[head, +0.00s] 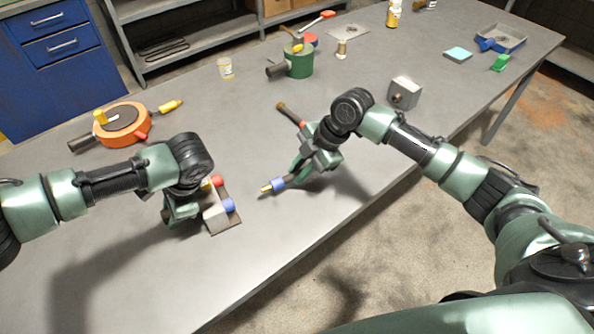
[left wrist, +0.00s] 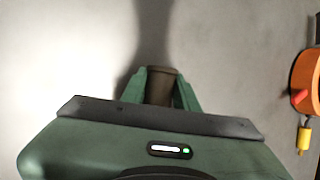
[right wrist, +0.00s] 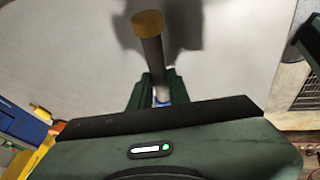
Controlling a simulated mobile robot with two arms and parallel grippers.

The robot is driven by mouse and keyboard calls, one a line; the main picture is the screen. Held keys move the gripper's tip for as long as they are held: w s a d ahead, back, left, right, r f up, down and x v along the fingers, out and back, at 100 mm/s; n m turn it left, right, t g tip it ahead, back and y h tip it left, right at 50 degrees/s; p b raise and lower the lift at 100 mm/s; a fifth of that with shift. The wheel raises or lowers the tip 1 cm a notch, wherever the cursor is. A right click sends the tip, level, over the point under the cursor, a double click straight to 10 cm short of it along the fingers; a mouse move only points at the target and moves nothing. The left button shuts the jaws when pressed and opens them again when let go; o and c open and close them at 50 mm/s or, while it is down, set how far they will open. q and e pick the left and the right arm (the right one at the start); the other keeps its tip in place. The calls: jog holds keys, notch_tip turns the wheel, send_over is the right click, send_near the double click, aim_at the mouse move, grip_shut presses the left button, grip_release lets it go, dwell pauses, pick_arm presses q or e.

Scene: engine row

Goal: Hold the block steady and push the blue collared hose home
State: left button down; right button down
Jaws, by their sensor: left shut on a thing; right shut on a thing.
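The pale grey block (head: 216,219) sits on a dark plate on the bench, with a blue ring (head: 229,205) at its right side and a red part (head: 217,181) at its back. My left gripper (head: 182,210) is shut on the block from its left. In the left wrist view a brown cylindrical part (left wrist: 161,88) shows between the fingers. My right gripper (head: 300,168) is shut on the hose with the blue collar (head: 278,184). The hose's brass tip (head: 266,188) points left towards the block, apart from it. The right wrist view shows the hose (right wrist: 153,55) between the fingers.
A dark rod with a brown end (head: 287,112) lies behind my right gripper. An orange round tool (head: 122,124), a green pot (head: 298,60), a white cup (head: 225,68) and a grey box (head: 405,94) stand further back. The bench is clear between block and hose.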

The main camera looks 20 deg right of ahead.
aim_at(277, 181)
jog(key=shift+s+a, duration=0.2)
jog(key=shift+a, duration=1.25)
jog(key=shift+s+a, duration=0.2)
jog(key=shift+a, duration=1.2)
jog(key=shift+s+a+r, duration=0.1)
jog(key=shift+s+a, duration=0.05)
jog(key=shift+a, duration=0.7)
jog(key=shift+s+a, duration=0.15)
jog(key=shift+a, duration=0.7)
pick_arm(q)
jog(key=shift+d, duration=0.1)
pick_arm(e)
jog(key=shift+a, duration=0.35)
jog(key=c, duration=1.3)
grip_release()
jog(key=shift+o, duration=0.2)
jog(key=shift+d, duration=0.1)
